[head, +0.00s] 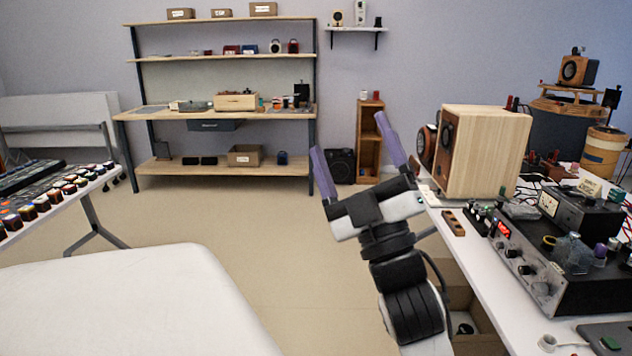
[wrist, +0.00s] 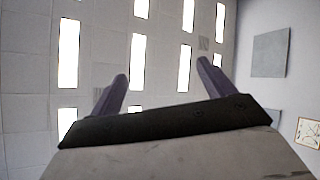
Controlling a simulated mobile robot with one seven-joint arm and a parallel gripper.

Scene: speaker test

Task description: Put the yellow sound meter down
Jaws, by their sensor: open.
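My gripper (head: 348,133) is raised in the middle of the head view, left of the right-hand bench (head: 490,306), with its two purple fingers pointing up and spread apart. It is open, with nothing between the fingers. In the wrist view the open fingers (wrist: 162,70) stand against the ceiling and its lights, with nothing between them. I cannot make out a yellow sound meter in either view.
A large wooden speaker (head: 485,155) and a black amplifier (head: 550,270) with a red display crowd the right-hand bench. A shelf unit (head: 215,113) stands at the back wall. A white surface (head: 120,305) lies front left. The floor (head: 255,215) between is clear.

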